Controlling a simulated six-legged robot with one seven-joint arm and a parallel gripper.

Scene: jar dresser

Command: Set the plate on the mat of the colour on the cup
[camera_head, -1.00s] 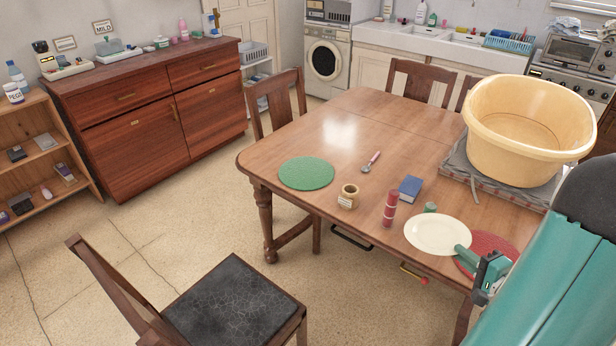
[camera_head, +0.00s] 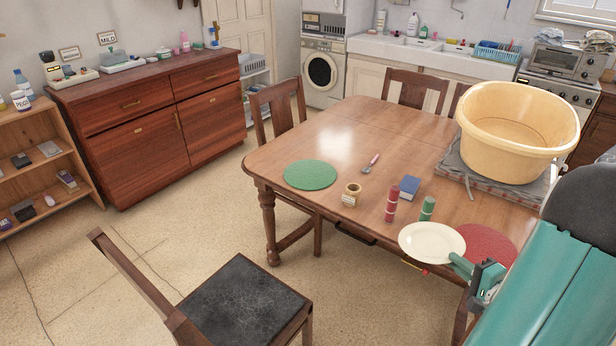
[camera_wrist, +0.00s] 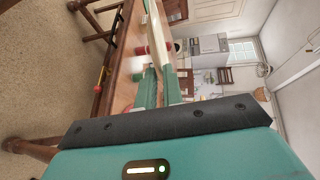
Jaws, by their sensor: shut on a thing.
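The cream plate (camera_head: 428,241) is held by its right rim in my gripper (camera_head: 460,264), near the table's front right edge. In the wrist view the plate (camera_wrist: 160,32) shows edge-on beyond the green fingers of my gripper (camera_wrist: 161,75). The red mat (camera_head: 489,243) lies just right of the plate, partly behind my gripper. The round green mat (camera_head: 310,175) lies bare at the table's left end. A small tan cup (camera_head: 352,190) with a pale label stands between the mats; its writing is too small to read.
A red cylinder (camera_head: 392,204) and a green cylinder (camera_head: 427,208) stand close behind the plate. A big yellow tub (camera_head: 515,140) fills the right rear. A chair (camera_head: 245,300) stands in front.

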